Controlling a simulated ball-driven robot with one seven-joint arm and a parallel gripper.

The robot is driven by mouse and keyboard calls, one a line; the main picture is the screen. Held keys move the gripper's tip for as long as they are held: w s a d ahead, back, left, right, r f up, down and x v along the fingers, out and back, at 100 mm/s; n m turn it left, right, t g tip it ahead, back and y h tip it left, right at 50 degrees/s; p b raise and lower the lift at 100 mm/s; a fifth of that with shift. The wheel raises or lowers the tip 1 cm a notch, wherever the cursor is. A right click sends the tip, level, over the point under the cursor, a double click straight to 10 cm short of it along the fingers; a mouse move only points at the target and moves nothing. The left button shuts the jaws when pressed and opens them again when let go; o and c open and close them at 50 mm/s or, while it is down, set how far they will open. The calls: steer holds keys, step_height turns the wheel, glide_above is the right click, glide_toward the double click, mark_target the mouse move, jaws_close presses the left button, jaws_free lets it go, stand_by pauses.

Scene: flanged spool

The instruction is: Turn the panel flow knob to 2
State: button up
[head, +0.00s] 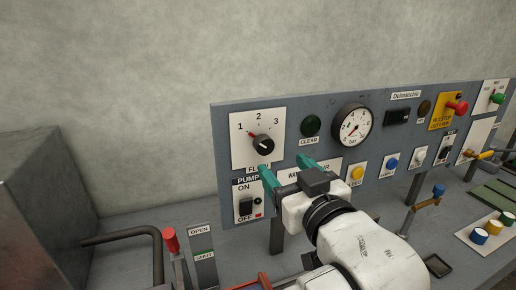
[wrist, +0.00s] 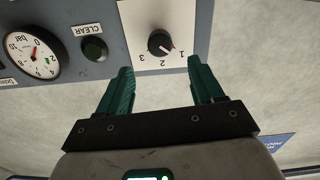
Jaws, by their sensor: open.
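The flow knob (head: 263,145) is black and sits on a white plate (head: 272,120) marked 1, 2 and 3 on the grey panel. Its red pointer is toward 1. The knob also shows in the wrist view (wrist: 160,42), where the plate appears upside down and the red mark again points toward 1. My gripper (head: 286,167) is open, with two green fingers apart and nothing between them. In the head view it is just below and right of the knob. In the wrist view the fingertips (wrist: 161,68) stand either side of the knob's line, apart from it.
A pump switch (head: 246,205) is below the flow plate, close to my fingers. A dark green CLEAR button (head: 311,126) and a pressure gauge (head: 352,126) are to the right. A red-topped lever (head: 170,240) stands at the lower left. The wall above is bare.

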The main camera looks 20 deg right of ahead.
mark_target(266, 148)
steer(key=w+p, duration=0.1)
steer(key=w, duration=0.8)
steer(key=shift+w+f, duration=0.1)
steer(key=shift+w, duration=0.25)
steer(key=shift+c, duration=0.3)
steer(key=c, duration=1)
steer(key=shift+m, duration=0.3)
steer(key=m, duration=0.4)
steer(key=shift+m, duration=0.3)
steer(key=shift+m+b, duration=0.5)
steer(key=shift+m, duration=1.8)
